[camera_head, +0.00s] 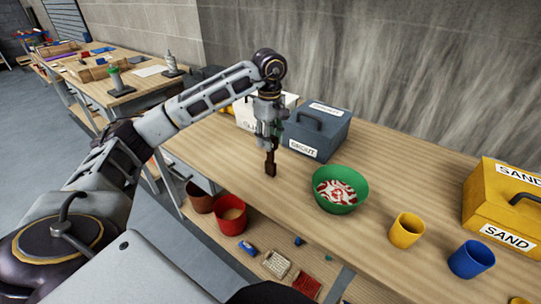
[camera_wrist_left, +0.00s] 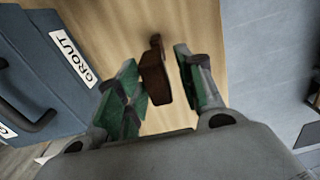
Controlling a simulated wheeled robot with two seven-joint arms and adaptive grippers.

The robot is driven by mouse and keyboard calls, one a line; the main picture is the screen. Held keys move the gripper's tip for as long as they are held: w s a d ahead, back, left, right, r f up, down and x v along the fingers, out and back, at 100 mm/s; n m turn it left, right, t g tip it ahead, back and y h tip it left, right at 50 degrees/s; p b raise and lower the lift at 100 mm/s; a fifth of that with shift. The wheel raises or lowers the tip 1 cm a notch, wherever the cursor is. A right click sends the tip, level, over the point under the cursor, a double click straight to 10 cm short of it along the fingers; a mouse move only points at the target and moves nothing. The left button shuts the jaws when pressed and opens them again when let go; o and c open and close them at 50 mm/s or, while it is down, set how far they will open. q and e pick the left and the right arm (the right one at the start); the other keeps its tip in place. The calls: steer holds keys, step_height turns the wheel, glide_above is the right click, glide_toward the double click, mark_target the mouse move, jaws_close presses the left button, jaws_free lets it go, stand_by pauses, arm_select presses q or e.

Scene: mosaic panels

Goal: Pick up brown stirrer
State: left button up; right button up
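The brown stirrer (camera_head: 271,165) is a small dark brown piece just below my left gripper (camera_head: 268,142), over the wooden tabletop. In the left wrist view the stirrer (camera_wrist_left: 155,78) lies between the green-padded fingers of the left gripper (camera_wrist_left: 158,75). It is close to the left finger, and I cannot tell whether they touch. A strip of tabletop shows between it and the right finger, so the gripper looks open around it. Whether it rests on the table is unclear. My right gripper is not in view.
A blue-grey grout box (camera_head: 315,133) stands just right of the left gripper. A green bowl (camera_head: 341,178), yellow cup (camera_head: 406,230), blue cup (camera_head: 471,260) and yellow sand box (camera_head: 505,215) stand further right. A red bucket (camera_head: 231,221) is on the lower shelf.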

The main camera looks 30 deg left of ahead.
mark_target(270, 162)
arm_select(q)
steer(key=shift+w+f, duration=0.15)
steer(key=shift+f, duration=2.5)
jaws_close()
